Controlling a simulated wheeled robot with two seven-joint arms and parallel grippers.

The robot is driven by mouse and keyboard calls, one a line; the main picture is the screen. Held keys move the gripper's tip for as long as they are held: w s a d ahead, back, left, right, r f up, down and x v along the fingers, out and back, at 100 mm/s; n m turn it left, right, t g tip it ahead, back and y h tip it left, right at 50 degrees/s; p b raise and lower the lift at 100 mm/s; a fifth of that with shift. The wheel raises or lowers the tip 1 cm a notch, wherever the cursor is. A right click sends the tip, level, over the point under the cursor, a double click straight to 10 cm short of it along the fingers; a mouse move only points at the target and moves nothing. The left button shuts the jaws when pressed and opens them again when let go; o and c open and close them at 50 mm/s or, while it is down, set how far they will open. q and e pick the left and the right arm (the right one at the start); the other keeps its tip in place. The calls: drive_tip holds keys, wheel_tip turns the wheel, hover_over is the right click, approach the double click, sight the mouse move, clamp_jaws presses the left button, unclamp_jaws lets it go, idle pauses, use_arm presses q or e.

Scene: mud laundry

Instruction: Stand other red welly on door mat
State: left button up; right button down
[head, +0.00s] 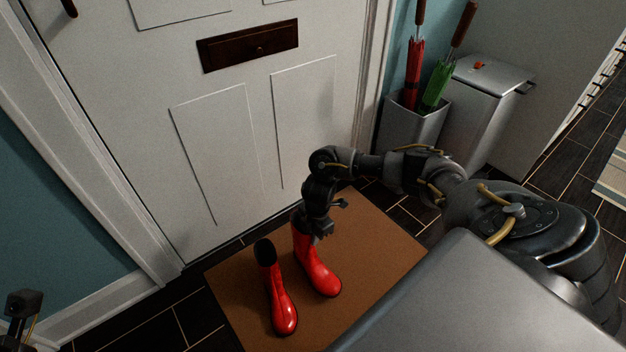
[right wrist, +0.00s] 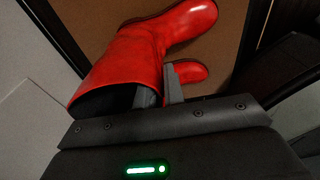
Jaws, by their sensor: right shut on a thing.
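Two red wellies are over the brown door mat (head: 378,257) in front of the white door. The left red welly (head: 279,296) stands upright on the mat. My right gripper (head: 319,232) is shut on the top edge of the right red welly (head: 315,262), which is upright, its sole at or very close to the mat. In the right wrist view the fingers (right wrist: 159,93) pinch the rim of the held welly (right wrist: 135,62); the other welly (right wrist: 187,72) shows behind. A piece of my left arm (head: 20,305) shows at the lower left edge; its jaws cannot be made out.
The white door (head: 230,120) with a letter slot (head: 248,46) stands right behind the mat. An umbrella stand (head: 412,125) with a red and a green umbrella and a grey bin (head: 484,105) stand at the back right. The mat's right part is bare.

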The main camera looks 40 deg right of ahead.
drive_tip(key=shift+r, duration=0.1)
drive_tip(key=shift+s+d+p, duration=0.1)
drive_tip(key=shift+p, duration=0.25)
drive_tip(key=shift+f, duration=0.65)
idle(0.7)
drive_tip(key=shift+f, duration=0.8)
idle(0.4)
